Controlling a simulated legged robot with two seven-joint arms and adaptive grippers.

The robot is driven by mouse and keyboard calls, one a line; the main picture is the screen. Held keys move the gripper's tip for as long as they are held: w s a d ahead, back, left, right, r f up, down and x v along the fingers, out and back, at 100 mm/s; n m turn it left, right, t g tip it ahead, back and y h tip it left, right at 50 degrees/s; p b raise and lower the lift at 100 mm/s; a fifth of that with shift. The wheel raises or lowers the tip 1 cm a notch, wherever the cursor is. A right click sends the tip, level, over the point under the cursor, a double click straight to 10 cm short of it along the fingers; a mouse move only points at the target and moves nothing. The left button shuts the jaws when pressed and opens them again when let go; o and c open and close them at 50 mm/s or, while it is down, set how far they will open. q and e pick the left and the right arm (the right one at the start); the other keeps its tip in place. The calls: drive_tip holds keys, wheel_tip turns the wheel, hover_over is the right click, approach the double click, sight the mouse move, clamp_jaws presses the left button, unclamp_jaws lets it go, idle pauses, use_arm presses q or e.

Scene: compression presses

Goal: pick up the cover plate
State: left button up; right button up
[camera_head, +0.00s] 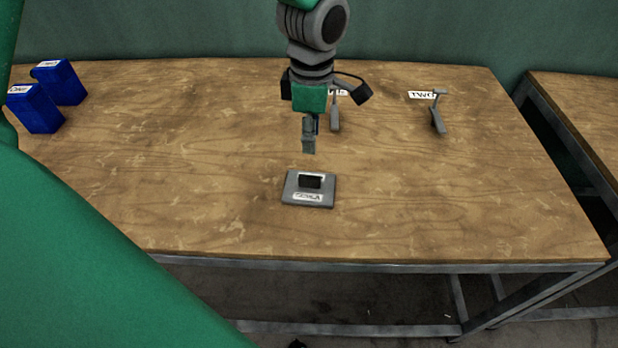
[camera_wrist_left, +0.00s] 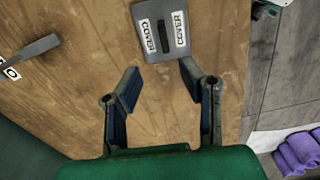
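The cover plate (camera_head: 327,191) is a flat grey slab with white labels and a black raised handle on top. It lies on the wooden table near the front edge. It also shows at the top of the left wrist view (camera_wrist_left: 151,46). My left gripper (camera_head: 309,150) hangs above the table, just behind the plate in the head view, and is apart from it. In the left wrist view its two fingers (camera_wrist_left: 161,71) are spread with nothing between them, and the plate lies beyond their tips. My right gripper is not in view.
Two blue boxes (camera_head: 36,108) stand at the table's left. Grey lever-like pieces stand at the back, one (camera_head: 437,120) by a label reading TWO, another (camera_head: 335,118) partly behind my gripper. Purple objects (camera_wrist_left: 298,153) show beyond the table. The wood around the plate is clear.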

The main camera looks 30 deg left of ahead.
use_arm(q)
hover_over(307, 176)
drive_tip(key=d, duration=0.2)
drive_tip(key=f, duration=0.5)
drive_tip(key=shift+w+a, duration=0.15)
drive_tip(key=shift+w, duration=0.05)
drive_tip(key=a+f, duration=0.2)
drive_tip(key=f, duration=0.1)
drive_tip(key=shift+a+f, duration=0.25)
drive_tip(key=shift+f, duration=0.05)
drive_tip(key=f, duration=0.1)
drive_tip(key=d+f, duration=0.1)
drive_tip(key=f, duration=0.1)
drive_tip(key=shift+f, duration=0.1)
drive_tip(key=shift+d, duration=0.75)
drive_tip(key=shift+s+a, duration=0.1)
drive_tip(key=c, duration=0.4)
drive_tip(key=shift+a, duration=0.3)
clamp_jaws()
drive_tip(key=shift+s+a, duration=0.1)
drive_tip(key=shift+a, duration=0.35)
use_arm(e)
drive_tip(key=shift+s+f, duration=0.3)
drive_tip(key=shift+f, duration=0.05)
